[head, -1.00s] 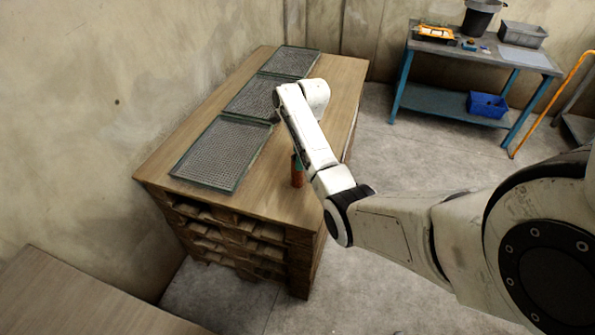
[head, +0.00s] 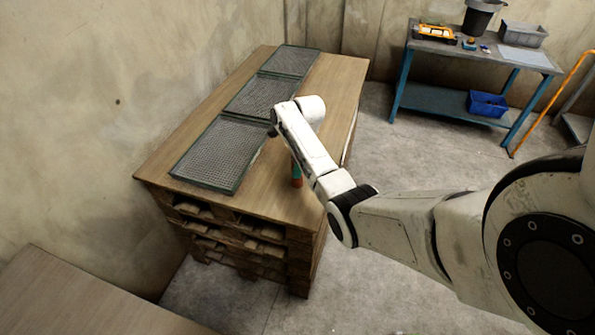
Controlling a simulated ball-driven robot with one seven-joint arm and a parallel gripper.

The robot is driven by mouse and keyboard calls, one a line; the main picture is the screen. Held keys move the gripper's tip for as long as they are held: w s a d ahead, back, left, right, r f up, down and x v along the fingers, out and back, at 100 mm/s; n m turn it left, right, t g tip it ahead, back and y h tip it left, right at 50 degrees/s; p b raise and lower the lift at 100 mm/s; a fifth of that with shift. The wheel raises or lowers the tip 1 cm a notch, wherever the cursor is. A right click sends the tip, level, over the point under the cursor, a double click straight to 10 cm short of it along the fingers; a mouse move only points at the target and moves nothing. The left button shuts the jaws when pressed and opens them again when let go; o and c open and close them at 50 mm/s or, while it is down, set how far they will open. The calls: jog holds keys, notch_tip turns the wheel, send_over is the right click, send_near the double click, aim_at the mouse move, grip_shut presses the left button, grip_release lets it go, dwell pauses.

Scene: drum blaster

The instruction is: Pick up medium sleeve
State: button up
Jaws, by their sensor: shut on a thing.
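No medium sleeve can be made out for certain. A small orange and teal upright object (head: 296,174) stands on the wooden bench top, partly covered by my forearm. I cannot tell whether it is a sleeve. My arm reaches over the bench, its wrist end above the right edge of the middle tray. My gripper's fingers are hidden behind the wrist and forearm, and so is anything between them.
Three mesh trays lie in a row on the wooden bench (head: 262,205): near (head: 215,152), middle (head: 262,97) and far (head: 290,60). A blue-legged workbench (head: 476,63) with bins stands at the back right. Bare floor lies between.

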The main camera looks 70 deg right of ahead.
grip_shut()
jog(key=shift+w+r, duration=0.1)
jog(key=shift+r, duration=0.05)
